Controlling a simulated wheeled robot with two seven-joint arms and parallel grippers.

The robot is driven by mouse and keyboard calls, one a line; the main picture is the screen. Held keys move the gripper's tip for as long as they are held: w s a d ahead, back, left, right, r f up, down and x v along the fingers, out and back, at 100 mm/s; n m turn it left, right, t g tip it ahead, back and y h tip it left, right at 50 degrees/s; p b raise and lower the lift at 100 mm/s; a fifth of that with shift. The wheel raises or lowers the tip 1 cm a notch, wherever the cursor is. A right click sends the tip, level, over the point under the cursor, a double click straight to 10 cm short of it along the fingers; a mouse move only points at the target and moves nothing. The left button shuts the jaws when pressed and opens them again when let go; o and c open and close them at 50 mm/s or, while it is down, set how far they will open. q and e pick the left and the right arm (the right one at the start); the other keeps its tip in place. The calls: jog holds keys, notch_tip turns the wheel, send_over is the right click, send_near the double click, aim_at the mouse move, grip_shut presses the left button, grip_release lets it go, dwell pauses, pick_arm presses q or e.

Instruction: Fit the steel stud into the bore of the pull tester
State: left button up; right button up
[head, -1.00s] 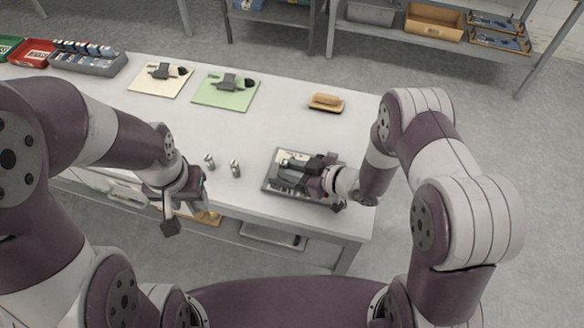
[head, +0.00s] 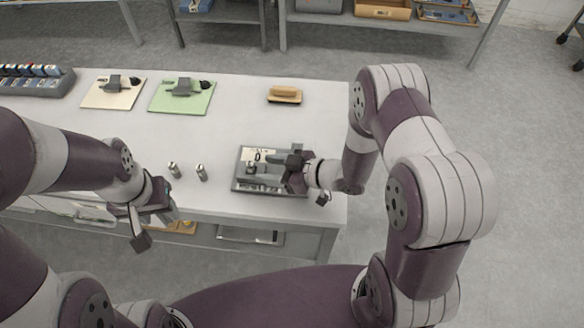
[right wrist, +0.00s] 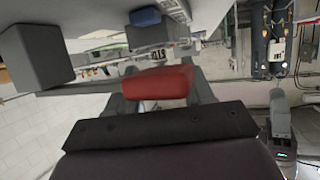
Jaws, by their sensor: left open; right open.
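Two small upright steel studs, a left one (head: 174,170) and a right one (head: 201,172), stand side by side on the white table. To their right a grey tray-like base (head: 240,184) carries a grey device, which looks like the pull tester (head: 262,172); its bore cannot be made out. My right gripper (head: 292,172) is open at the right side of this device and partly covers it. In the right wrist view a red block (right wrist: 158,83) shows just beyond the gripper; I cannot tell whether they touch. My left gripper (head: 150,218) is open and empty by the table's front edge, left of the studs.
A cream mat (head: 98,99) and a green mat (head: 166,105) with dark grey items lie at the back left. A brush-like block (head: 285,94) lies at the back right. A grey rack (head: 50,88) stands far left. The table's middle is clear.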

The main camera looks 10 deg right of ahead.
jog(key=v, duration=0.9)
jog(key=w+d+r+m+h, duration=0.35)
jog(key=d+m+h, duration=0.25)
jog(key=d+h, duration=0.35)
jog(key=s+a+r+m+g+h, duration=0.1)
jog(key=s+r+m+g, duration=0.1)
jog(key=s, duration=0.3)
jog(key=s+a+r+m+g, duration=0.2)
jog(key=s+m+g, duration=0.1)
jog(key=s, duration=0.3)
jog(key=shift+s+r+g+h, duration=0.2)
jog(key=shift+r+g+h, duration=0.15)
jog(key=shift+r+g, duration=0.05)
